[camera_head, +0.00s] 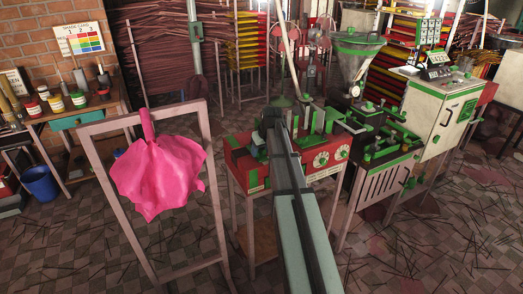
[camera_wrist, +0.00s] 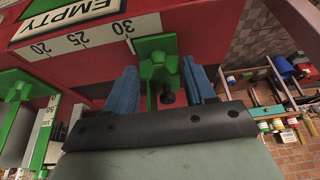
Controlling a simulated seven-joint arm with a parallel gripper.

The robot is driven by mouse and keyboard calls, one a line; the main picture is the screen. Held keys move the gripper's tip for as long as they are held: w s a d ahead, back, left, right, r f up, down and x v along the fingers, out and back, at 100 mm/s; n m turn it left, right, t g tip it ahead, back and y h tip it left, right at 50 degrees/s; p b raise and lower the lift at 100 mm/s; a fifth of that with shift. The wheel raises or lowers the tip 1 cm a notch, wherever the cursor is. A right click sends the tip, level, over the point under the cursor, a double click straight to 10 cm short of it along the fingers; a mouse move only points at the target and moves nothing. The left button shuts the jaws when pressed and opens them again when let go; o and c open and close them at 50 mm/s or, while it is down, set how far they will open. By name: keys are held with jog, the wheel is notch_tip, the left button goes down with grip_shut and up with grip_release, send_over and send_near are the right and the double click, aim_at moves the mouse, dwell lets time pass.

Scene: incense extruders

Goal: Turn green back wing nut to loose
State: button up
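A green wing nut (camera_wrist: 157,52) with a block-like body sits against the red machine (camera_wrist: 85,55) in the wrist view, below a scale strip marked 20, 25 and 30. My gripper (camera_wrist: 159,66) has its two blue fingers apart, one on each side of the green part. A gap shows beside each finger, and contact cannot be made out. In the head view the red machine (camera_head: 241,166) stands on a table.
Other green parts (camera_wrist: 18,110) and a second scale strip (camera_wrist: 42,135) stand to the left in the wrist view. In the head view a pink cloth (camera_head: 160,175) hangs on a wooden frame (camera_head: 213,200) left of my arm. A green-topped machine (camera_head: 375,140) stands to the right.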

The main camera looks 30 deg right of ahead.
jog(key=c, duration=0.6)
jog(key=shift+c, duration=0.2)
jog(key=n+y, duration=0.1)
jog(key=n, duration=0.2)
jog(key=shift+d, duration=0.15)
jog(key=n+y, duration=0.1)
jog(key=n, duration=0.1)
jog(key=n+g, duration=0.1)
jog(key=n, duration=0.1)
jog(key=shift+w+d+n+y, duration=0.15)
jog(key=shift+n+y, duration=0.15)
jog(key=shift+y, duration=0.1)
jog(key=n+g+y, duration=0.1)
jog(key=n, duration=0.3)
jog(key=shift+w, duration=0.1)
jog(key=shift+n+g+y, duration=0.3)
jog(key=shift+n+g, duration=0.4)
jog(key=shift+n, duration=1.3)
